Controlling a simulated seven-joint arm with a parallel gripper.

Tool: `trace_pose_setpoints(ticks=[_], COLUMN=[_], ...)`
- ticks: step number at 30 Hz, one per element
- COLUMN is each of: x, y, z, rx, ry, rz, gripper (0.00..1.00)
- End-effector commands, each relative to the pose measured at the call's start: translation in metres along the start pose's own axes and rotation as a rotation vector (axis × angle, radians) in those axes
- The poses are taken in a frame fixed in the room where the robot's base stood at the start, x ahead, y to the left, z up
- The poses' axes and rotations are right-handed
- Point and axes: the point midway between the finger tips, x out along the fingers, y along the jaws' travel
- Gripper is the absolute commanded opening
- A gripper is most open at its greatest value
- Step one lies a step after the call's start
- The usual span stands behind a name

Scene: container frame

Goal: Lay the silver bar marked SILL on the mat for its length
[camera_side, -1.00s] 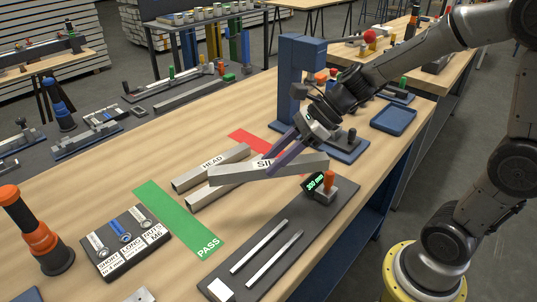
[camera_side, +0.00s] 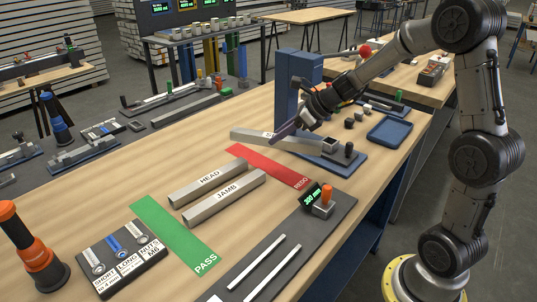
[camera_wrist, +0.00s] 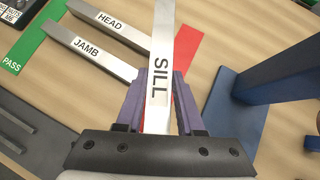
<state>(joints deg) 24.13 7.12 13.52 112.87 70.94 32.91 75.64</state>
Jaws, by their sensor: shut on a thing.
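My gripper (camera_side: 285,130) is shut on the silver bar marked SILL (camera_side: 252,136). The bar also shows in the wrist view (camera_wrist: 158,70), running away from me between my two purple fingers. In the side view it is beyond the red mat (camera_side: 268,167), in front of the blue upright stand, and looks raised; its exact height is hard to tell. The green mat marked PASS (camera_side: 175,235) is bare. The red mat marked REDO shows bare in the side view.
Silver bars marked HEAD (camera_side: 207,181) and JAMB (camera_side: 224,198) lie between the mats. A grey gauge board (camera_side: 325,225) with a lit display lies at the front. A blue stand (camera_side: 296,85) rises close to the held bar. A blue tray (camera_side: 390,131) sits at right.

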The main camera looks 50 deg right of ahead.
Motion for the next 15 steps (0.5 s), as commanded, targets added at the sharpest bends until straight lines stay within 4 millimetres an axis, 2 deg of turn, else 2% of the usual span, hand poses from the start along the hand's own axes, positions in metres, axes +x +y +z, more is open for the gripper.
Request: trace_pose_setpoints(ticks=[1,6,15], x=[0.013,0.043,0.069], y=[-0.004,-0.015,-0.025], z=[-0.004,-0.009,-0.014], rx=[0.003,0.002,0.0], ry=[0.004,0.003,0.002], rz=[0.004,0.003,0.001], gripper=[0.0,0.0,0.0])
